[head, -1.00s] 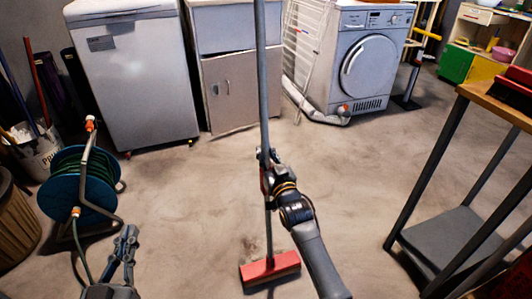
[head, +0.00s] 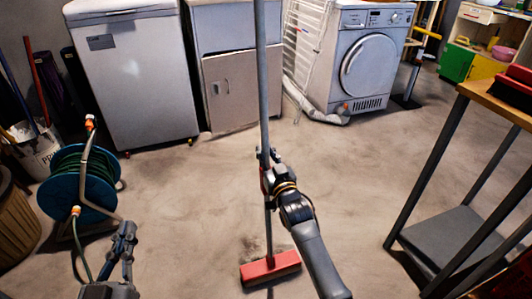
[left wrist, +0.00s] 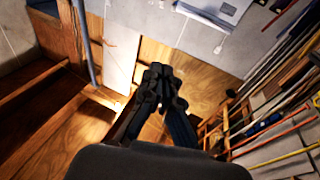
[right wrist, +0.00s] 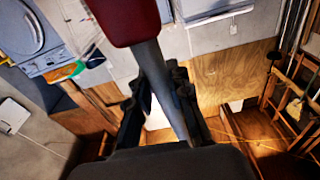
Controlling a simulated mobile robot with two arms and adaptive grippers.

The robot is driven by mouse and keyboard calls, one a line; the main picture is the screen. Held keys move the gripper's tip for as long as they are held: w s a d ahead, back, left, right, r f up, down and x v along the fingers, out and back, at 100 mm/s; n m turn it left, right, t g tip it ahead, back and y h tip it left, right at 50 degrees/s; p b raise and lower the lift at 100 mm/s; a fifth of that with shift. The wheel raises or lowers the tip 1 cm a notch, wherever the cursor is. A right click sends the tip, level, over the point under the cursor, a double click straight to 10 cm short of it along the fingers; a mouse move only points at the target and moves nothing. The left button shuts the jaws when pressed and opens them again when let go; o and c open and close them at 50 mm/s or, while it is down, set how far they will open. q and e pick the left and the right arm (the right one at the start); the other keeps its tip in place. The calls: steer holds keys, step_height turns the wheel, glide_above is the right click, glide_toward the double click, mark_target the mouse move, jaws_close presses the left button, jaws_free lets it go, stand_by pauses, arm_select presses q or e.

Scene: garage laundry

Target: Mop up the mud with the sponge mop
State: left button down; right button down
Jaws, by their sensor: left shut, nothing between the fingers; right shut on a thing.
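The sponge mop has a red head (head: 270,268) resting on or just above the floor, and a long grey handle (head: 262,80) rising almost upright. My right gripper (head: 266,160) is shut around the handle, well above the head. In the right wrist view the handle (right wrist: 163,85) runs between the fingers, with a red part at its upper end. My left gripper (head: 128,232) is shut and empty at the lower left, apart from the mop; its closed fingers show in the left wrist view (left wrist: 160,80). A faint dark smudge on the floor behind it may be mud; I cannot tell.
A blue hose reel (head: 80,195) stands left, beside a bucket (head: 35,150). A white chest appliance (head: 135,80), a cabinet (head: 232,90) and a washing machine (head: 365,60) line the back. A metal-legged table (head: 490,105) stands right. The middle floor is clear.

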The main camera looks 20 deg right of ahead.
arm_select(q)
steer(key=shift+s+d+r+t, duration=0.15)
steer(key=shift+r+t, duration=0.45)
steer(key=shift+r, duration=0.4)
arm_select(e)
steer(key=shift+f, duration=0.35)
